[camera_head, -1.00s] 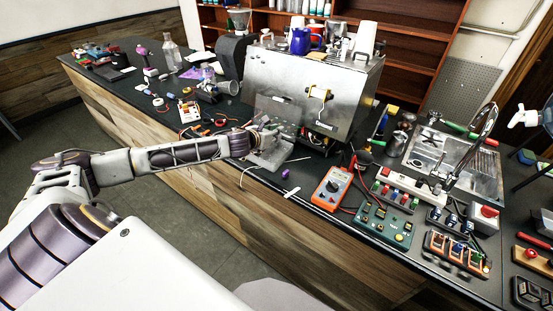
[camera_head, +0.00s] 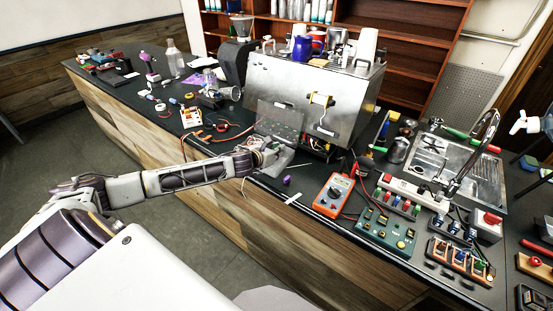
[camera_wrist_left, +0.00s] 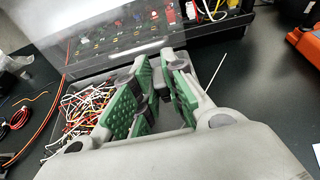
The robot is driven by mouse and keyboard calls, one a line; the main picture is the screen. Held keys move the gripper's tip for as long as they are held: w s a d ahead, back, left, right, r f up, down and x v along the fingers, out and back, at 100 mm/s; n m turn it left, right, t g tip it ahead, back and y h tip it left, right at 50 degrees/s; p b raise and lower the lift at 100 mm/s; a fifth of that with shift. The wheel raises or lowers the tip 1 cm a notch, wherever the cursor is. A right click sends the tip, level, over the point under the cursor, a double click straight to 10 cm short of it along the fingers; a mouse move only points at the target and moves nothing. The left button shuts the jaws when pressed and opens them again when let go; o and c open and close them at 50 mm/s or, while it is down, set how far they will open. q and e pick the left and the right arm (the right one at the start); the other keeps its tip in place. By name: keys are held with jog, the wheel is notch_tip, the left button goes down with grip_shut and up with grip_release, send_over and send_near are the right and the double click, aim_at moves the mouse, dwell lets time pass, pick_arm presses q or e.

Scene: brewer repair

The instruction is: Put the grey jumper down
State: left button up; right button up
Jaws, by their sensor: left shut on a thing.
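My left gripper (camera_head: 264,150) is over a pale bin (camera_head: 281,163) at the front edge of the bench, before the steel brewer. In the left wrist view its green-padded fingers (camera_wrist_left: 156,90) are close together above the bin's rim. A thin pale wire, which looks like the grey jumper (camera_wrist_left: 216,70), sticks out past the right finger. In the head view a thin pale end (camera_head: 299,165) shows right of the gripper; another (camera_head: 243,188) hangs to its left. The gripped part is hidden between the pads. The bin holds many loose coloured wires (camera_wrist_left: 88,108). My right gripper is not in view.
The steel brewer (camera_head: 275,83) stands just behind, with a clear panel (camera_wrist_left: 100,38) in front of a board. An orange multimeter (camera_head: 335,194) and a green switch box (camera_head: 386,229) lie to the right. A small purple piece (camera_head: 287,180) lies near the bench edge.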

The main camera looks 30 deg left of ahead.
pick_arm(q)
jog(key=shift+f, duration=2)
jog(key=shift+s+f, duration=0.1)
jog(key=shift+f, duration=0.05)
